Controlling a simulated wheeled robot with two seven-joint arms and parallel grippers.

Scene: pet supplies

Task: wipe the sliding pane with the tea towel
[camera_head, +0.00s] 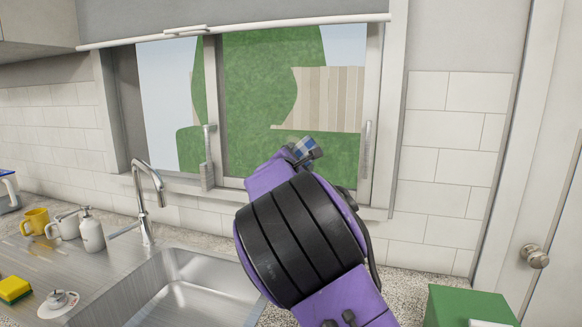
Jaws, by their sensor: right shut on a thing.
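The window over the sink has two panes. The sliding pane (250,85) seems to be the right one, with green hedge and a pale fence seen through it. I cannot tell for certain which pane slides. My right gripper (298,153) is in front of this pane's lower middle, mostly hidden behind my own purple and black wrist. It is shut on the tea towel (308,147), of which a small blue and white checked bit shows. I cannot tell whether the towel touches the glass. My left gripper is out of view.
Below the window are a steel sink (185,300) and a tall tap (150,190). A yellow mug (35,221), a white soap dispenser (91,233) and a yellow-green sponge (14,289) stand at the left. A green box (465,305) is at the lower right, near a door knob (534,256).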

